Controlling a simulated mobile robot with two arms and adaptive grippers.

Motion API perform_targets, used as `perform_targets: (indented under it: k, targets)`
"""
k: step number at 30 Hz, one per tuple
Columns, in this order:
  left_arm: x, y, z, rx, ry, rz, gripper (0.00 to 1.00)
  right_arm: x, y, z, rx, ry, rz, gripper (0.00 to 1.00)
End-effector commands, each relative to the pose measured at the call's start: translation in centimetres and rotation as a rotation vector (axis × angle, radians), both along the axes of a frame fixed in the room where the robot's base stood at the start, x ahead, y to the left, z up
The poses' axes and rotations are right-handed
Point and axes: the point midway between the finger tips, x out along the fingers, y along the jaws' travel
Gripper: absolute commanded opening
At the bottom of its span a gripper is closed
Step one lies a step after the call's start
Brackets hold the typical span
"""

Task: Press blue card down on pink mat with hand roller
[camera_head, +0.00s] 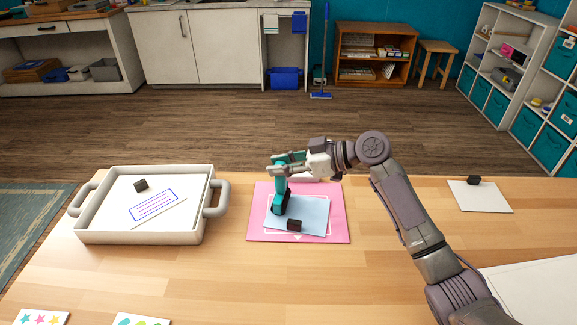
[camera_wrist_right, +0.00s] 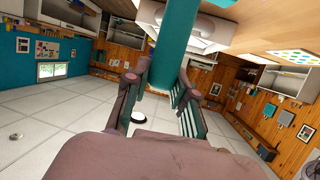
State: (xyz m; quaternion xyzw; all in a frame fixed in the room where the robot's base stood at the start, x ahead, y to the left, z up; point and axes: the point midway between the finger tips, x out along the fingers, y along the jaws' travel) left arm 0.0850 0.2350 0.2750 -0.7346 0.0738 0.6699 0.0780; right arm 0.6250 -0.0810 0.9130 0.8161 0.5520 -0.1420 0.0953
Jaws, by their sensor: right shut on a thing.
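The pink mat (camera_head: 256,228) lies on the wooden table, with a white outline on it. The blue card (camera_head: 312,214) lies on the mat, turned slightly against the outline. A small black block (camera_head: 294,225) sits on the card near its front edge. My right gripper (camera_head: 279,166) is shut on the teal handle of the hand roller (camera_head: 281,190). The handle (camera_wrist_right: 179,40) also shows between the fingers in the right wrist view. The roller's dark head is down at the card's left part; I cannot tell whether it touches. My left gripper is not in view.
A white tray (camera_head: 82,220) with handles stands left of the mat, holding a printed card and a black block. A white card (camera_head: 480,197) with a black block lies at the right. Sticker sheets (camera_head: 42,317) lie at the front left. Bare table surrounds the mat's front.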

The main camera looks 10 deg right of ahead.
Motion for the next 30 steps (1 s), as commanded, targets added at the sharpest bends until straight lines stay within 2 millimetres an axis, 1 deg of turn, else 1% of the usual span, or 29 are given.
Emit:
perform_targets:
  k: [6,17,20,30]
  targets:
    - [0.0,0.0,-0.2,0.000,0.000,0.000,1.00,0.4,1.1,-0.1,-0.001,0.001,0.001,0.00]
    - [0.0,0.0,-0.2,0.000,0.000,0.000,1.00,0.5,1.3,-0.1,-0.001,0.000,0.000,0.00]
    - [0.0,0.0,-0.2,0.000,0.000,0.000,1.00,0.4,1.1,-0.1,-0.002,0.001,0.000,0.00]
    - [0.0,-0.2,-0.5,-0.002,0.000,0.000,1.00,-0.3,-0.8,-0.2,-0.003,0.001,-0.001,0.00]
